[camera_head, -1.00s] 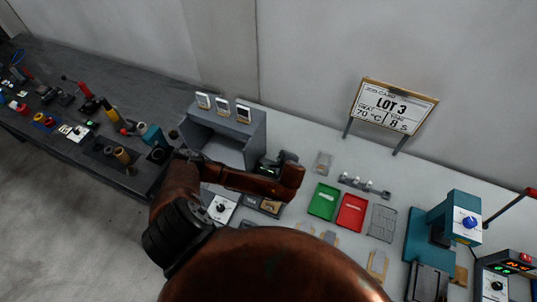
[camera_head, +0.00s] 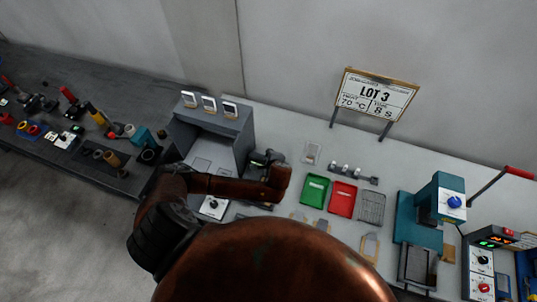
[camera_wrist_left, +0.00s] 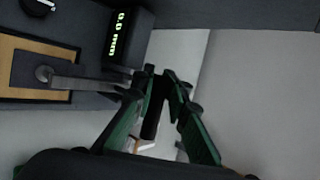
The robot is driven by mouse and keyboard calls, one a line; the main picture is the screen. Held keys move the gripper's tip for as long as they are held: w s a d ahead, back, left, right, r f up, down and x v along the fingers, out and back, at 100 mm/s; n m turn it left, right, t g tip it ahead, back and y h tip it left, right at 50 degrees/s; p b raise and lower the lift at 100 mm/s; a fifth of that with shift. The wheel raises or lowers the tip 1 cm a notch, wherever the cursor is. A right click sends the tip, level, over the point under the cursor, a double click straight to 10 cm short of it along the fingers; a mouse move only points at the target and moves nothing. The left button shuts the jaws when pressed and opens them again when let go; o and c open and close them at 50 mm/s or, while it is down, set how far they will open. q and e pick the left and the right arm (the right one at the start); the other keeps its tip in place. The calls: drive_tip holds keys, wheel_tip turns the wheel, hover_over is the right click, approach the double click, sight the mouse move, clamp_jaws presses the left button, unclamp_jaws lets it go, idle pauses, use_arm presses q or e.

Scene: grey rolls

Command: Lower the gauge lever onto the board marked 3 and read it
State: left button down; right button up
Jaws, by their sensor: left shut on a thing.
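My left gripper (camera_head: 264,159) is at the right side of the grey open-fronted housing, largely hidden behind my own forearm. In the left wrist view its green-sided fingers (camera_wrist_left: 160,88) are closed around the dark end of the gauge lever (camera_wrist_left: 92,82). The lever's grey bar runs left over a tan-bordered dark panel (camera_wrist_left: 40,42). The gauge display (camera_wrist_left: 119,32) glows green and seems to read 0.0 mm. I cannot make out a 3 on any board, nor whether the lever touches one. My right gripper is not in view.
The grey housing (camera_head: 241,128) carries three small cards. A teal press (camera_head: 437,197) stands farther right. A LOT 3 sign (camera_head: 376,95) stands behind.

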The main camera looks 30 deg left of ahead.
use_arm(q)
drive_tip(key=c, duration=2.4)
unclamp_jaws()
drive_tip(key=shift+r, duration=0.15)
drive_tip(key=o, duration=0.5)
drive_tip(key=shift+s+d, duration=0.1)
drive_tip(key=shift+s, duration=0.1)
drive_tip(key=shift+c, duration=0.2)
drive_tip(key=shift+w, duration=0.1)
drive_tip(key=v, duration=1.2)
